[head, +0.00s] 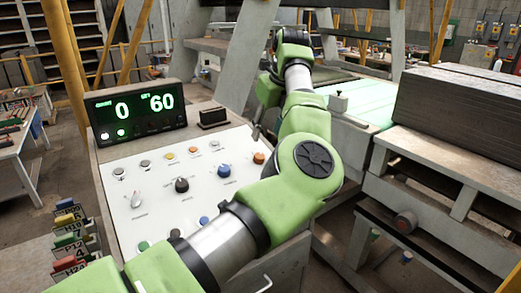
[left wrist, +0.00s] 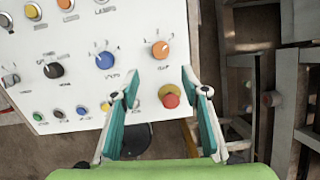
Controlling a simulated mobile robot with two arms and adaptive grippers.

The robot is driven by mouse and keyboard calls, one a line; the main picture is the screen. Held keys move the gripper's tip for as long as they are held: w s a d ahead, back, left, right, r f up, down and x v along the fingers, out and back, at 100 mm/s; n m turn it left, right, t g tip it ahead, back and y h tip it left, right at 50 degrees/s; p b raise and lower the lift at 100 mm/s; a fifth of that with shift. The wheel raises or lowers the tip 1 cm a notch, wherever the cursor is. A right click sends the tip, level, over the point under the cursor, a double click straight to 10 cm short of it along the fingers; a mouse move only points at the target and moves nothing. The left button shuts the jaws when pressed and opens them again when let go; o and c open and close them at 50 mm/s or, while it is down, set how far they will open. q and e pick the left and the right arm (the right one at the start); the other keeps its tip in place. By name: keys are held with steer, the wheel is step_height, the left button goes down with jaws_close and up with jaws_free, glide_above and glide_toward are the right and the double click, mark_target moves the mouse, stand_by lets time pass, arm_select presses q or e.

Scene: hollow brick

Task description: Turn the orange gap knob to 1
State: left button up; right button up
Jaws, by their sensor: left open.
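The orange knob (left wrist: 160,49) is at the right end of the knob row on the white control panel (head: 150,215). It also shows in the head view (head: 258,158), close beside my left arm. In the left wrist view my left gripper (left wrist: 161,72) is open and empty, its two teal-padded fingers apart. The orange knob lies just beyond the fingertips, roughly centred between them, and I see no contact. The knob's scale marks are too small to read. My right gripper is not in view.
A blue knob (left wrist: 105,60) and a black knob (left wrist: 54,70) are left of the orange one. A red button (left wrist: 170,98) with a yellow collar shows between the fingers. A display (head: 136,112) reads 0 and 60. Heavy grey blocks (head: 460,105) stand at the right.

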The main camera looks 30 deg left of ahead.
mark_target(260, 155)
arm_select(q)
steer(key=p+x, duration=0.1)
steer(key=x, duration=0.5)
steer(key=shift+w+a+f+p, duration=0.25)
steer(key=shift+a+p, duration=0.05)
steer(key=p+x, duration=0.1)
steer(key=x, duration=0.2)
steer(key=shift+a+f, duration=0.1)
steer(key=shift+f, duration=0.3)
steer(key=shift+w+a+f, duration=0.1)
steer(key=shift+f, duration=0.2)
steer(key=c, duration=1.1)
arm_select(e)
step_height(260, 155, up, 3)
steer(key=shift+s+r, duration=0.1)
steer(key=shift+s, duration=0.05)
